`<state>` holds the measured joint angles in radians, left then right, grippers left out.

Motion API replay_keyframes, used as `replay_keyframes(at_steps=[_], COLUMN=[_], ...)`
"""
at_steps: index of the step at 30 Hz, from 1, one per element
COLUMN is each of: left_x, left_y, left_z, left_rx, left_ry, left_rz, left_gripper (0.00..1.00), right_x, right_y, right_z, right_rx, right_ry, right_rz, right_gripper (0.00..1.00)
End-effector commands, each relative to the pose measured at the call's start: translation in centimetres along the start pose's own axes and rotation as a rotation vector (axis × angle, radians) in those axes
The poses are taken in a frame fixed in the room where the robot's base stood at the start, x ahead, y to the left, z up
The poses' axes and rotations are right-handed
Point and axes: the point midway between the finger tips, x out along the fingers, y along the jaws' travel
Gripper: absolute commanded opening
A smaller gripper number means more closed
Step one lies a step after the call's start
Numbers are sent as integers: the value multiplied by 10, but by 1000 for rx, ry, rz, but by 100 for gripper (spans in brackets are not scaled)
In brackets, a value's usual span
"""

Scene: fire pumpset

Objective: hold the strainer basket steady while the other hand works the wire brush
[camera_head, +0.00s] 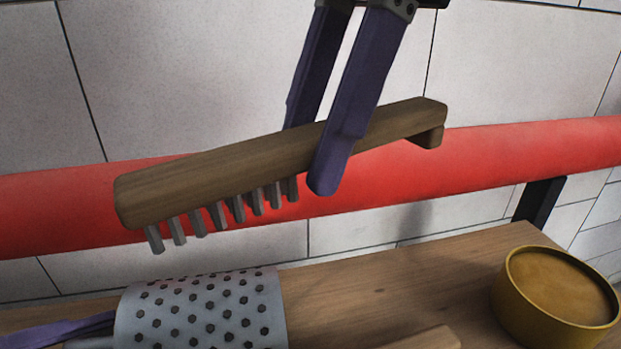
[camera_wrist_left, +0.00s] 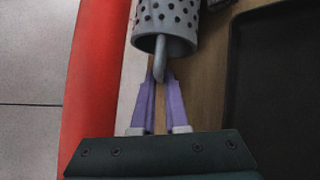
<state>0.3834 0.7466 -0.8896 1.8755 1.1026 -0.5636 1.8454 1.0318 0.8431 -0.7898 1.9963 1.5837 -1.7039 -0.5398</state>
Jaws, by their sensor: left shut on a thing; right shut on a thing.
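The grey perforated strainer basket (camera_head: 205,312) is at the bottom of the head view, over the wooden bench. My left gripper (camera_head: 75,330) reaches it from the left. In the left wrist view my left gripper (camera_wrist_left: 161,80) is shut on the curved handle (camera_wrist_left: 160,58) at the near end of the basket (camera_wrist_left: 166,22). The wire brush (camera_head: 240,175) has a wooden body and grey bristles pointing down. My right gripper (camera_head: 312,158) is shut around the brush's handle and holds it above the basket, with a visible gap between bristles and basket.
A red pipe (camera_head: 400,180) runs along the tiled wall behind the brush. A yellow round tin (camera_head: 550,305) stands on the bench (camera_head: 400,270) at right. Part of a wooden piece (camera_head: 425,340) shows at the bottom edge. A dark tray-like thing (camera_wrist_left: 280,80) lies right in the wrist view.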

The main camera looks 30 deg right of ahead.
Motion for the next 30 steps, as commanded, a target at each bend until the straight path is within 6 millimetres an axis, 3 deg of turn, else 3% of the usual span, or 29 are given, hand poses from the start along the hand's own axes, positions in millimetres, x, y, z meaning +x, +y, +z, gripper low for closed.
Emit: replay_keyframes(at_steps=[12, 30], left_x=[0, 0], left_y=[0, 0], left_z=[0, 0], left_rx=[0, 0], left_ry=[0, 0], left_rz=[0, 0], left_gripper=[0, 0], right_x=[-34, -36], right_y=[1, 0], right_z=[-14, -15], right_rx=[-1, 0], right_ry=[2, 2], right_rz=[3, 2], right_gripper=[0, 0])
